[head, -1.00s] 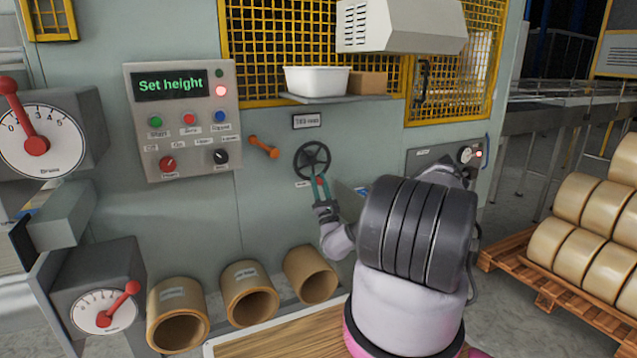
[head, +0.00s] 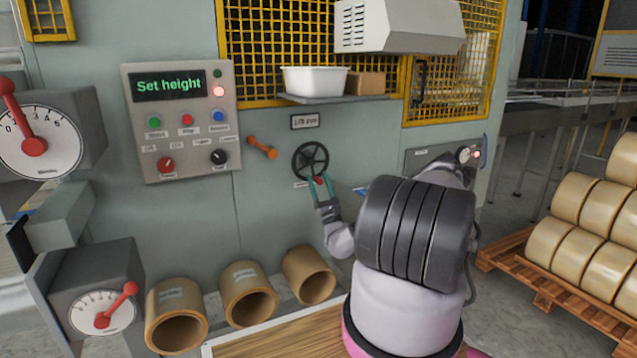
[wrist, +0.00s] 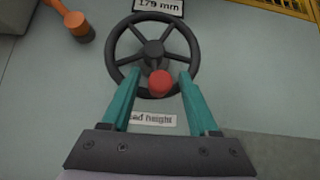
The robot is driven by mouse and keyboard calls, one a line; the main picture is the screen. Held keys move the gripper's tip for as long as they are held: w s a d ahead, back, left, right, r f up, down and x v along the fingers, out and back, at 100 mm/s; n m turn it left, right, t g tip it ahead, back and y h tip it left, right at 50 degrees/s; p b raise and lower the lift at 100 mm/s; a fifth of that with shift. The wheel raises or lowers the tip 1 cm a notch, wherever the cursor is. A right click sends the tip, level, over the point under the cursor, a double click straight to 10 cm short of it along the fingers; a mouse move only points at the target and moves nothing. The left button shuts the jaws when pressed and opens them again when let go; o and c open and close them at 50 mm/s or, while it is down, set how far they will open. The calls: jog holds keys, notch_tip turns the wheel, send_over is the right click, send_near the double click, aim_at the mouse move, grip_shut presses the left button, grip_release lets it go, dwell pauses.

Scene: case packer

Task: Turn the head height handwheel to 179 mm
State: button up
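The dark head height handwheel (head: 311,158) is on the grey-green machine panel. In the wrist view the wheel (wrist: 152,47) has several spokes and a red knob (wrist: 160,83) at its lower rim. Above it a height plate (head: 305,121) reads 179 mm in the wrist view (wrist: 158,4). My gripper (head: 320,182) is in front of the lower rim. In the wrist view its two teal fingers (wrist: 160,80) stand apart on either side of the red knob, with gaps visible. A "head height" label (wrist: 152,121) shows between the fingers.
A control panel (head: 180,121) left of the wheel displays "Set height". An orange handle (head: 262,147) sticks out between them. A shelf (head: 332,98) with a white bin (head: 315,80) is above. Several cardboard tubes (head: 247,292) lie below.

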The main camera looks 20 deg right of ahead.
jog(key=shift+s+f, duration=0.1)
jog(key=v, duration=1)
jog(key=shift+s+f, duration=0.15)
jog(key=shift+f, duration=0.05)
